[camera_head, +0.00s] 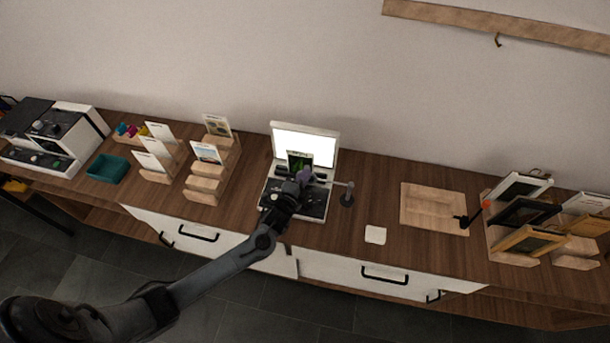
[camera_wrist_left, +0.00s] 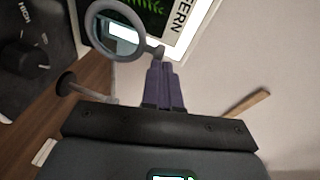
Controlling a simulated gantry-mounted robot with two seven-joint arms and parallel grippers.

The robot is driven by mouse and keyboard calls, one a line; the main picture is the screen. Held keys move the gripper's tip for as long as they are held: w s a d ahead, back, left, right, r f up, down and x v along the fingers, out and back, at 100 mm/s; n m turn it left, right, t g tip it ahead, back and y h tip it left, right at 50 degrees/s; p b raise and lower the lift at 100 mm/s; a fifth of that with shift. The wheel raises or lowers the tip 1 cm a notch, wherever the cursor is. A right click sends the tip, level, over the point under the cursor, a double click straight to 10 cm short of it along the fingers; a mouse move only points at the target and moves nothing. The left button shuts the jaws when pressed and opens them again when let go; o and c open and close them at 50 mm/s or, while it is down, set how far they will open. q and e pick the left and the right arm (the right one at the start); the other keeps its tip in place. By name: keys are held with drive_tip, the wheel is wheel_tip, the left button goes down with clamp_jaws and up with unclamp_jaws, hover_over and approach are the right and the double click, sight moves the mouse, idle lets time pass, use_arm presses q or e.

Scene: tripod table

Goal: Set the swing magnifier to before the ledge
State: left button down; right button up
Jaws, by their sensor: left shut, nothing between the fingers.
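The swing magnifier's grey post (camera_head: 347,198) stands at the right side of the lit viewer, with its arm reaching left toward my left gripper. In the left wrist view its round lens ring (camera_wrist_left: 117,30) overlaps the lower part of a fern card (camera_wrist_left: 180,22). The fern card (camera_head: 300,159) stands upright before the viewer's bright panel (camera_head: 305,143). The ledge under the card is hidden behind my gripper. My left gripper (camera_head: 304,174) is shut and empty, its purple fingers (camera_wrist_left: 163,84) close beside the ring's mount; I cannot tell whether they touch. My right gripper is not in view.
Card racks (camera_head: 205,184) and a teal tray (camera_head: 109,168) stand left. A white square (camera_head: 375,235), a wooden board (camera_head: 433,207) and racks of framed pictures (camera_head: 521,213) lie to the right. The tabletop between the post and board is mostly clear.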

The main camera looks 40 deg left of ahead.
use_arm(q)
drive_tip(key=s+d+r+n+g+h+p, duration=0.15)
drive_tip(key=s+d+n+g, duration=0.25)
drive_tip(key=s, duration=0.7)
drive_tip(key=s+d+r+n+g+h, duration=0.1)
drive_tip(key=s+d+r+n+g, duration=0.25)
drive_tip(key=s, duration=0.75)
drive_tip(key=s+d+r+n+g+h, duration=0.15)
drive_tip(key=s+d+n+g, duration=0.3)
drive_tip(key=s, duration=0.65)
wheel_tip(320, 180, up, 18)
drive_tip(key=y+p, duration=0.1)
drive_tip(key=p, duration=1.7)
drive_tip(key=shift+a, duration=0.35)
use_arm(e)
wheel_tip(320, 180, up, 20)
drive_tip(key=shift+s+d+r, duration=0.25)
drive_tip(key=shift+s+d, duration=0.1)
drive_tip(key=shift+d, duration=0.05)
use_arm(q)
drive_tip(key=shift+s, duration=0.1)
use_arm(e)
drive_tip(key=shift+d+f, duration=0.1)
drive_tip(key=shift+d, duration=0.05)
